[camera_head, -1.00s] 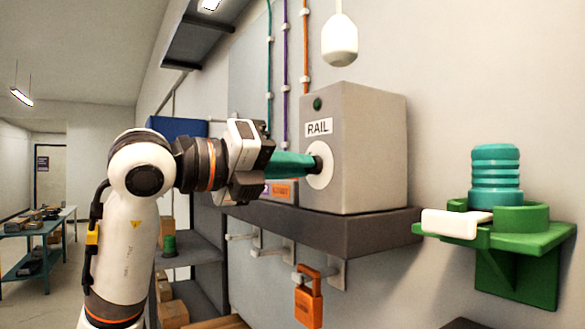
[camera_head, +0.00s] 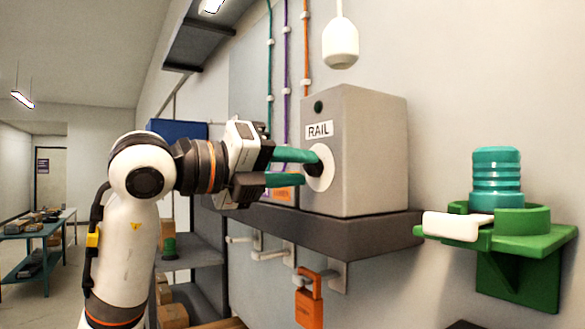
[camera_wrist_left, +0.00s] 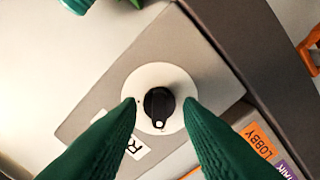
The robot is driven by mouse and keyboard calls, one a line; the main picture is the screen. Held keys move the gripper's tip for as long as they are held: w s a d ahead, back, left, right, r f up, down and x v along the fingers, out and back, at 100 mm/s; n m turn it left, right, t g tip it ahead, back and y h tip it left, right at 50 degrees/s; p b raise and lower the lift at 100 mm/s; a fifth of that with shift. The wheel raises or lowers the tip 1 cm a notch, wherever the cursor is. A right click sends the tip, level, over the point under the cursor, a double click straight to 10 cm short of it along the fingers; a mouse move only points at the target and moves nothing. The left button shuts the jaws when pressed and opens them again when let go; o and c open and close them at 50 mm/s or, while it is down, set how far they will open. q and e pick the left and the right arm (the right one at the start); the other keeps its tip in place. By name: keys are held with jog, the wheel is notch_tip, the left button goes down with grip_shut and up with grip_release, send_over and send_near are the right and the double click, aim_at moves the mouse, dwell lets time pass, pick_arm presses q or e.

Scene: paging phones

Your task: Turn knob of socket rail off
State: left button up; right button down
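The socket rail box (camera_head: 370,150) is a grey box labelled RAIL on a dark shelf. A black knob (camera_head: 318,164) sits on a round white dial (camera_head: 325,180) on its front, partly hidden by my finger. In the left wrist view the black knob (camera_wrist_left: 158,104) shows whole at the middle of its dial (camera_wrist_left: 150,75). My left gripper (camera_head: 310,168) is open, its two green fingers reaching toward the dial. In the left wrist view the left gripper (camera_wrist_left: 161,101) has one fingertip on each side of the knob, with gaps between. My right gripper is out of view.
A dark green lamp (camera_head: 318,106) sits above the RAIL label. An orange padlock (camera_head: 309,300) hangs below the shelf (camera_head: 345,229). A green bracket (camera_head: 520,240) with a teal ribbed piece (camera_head: 496,175) and a white bar (camera_head: 455,226) is at right. A white pendant (camera_head: 340,45) hangs above.

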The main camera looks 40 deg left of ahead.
pick_arm(q)
jog(key=shift+s+a, duration=0.1)
jog(key=shift+s, duration=0.15)
jog(key=b+v, duration=0.3)
jog(key=v, duration=0.8)
jog(key=shift+s+b, duration=0.2)
jog(key=shift+b, duration=0.1)
jog(key=shift+a, duration=0.1)
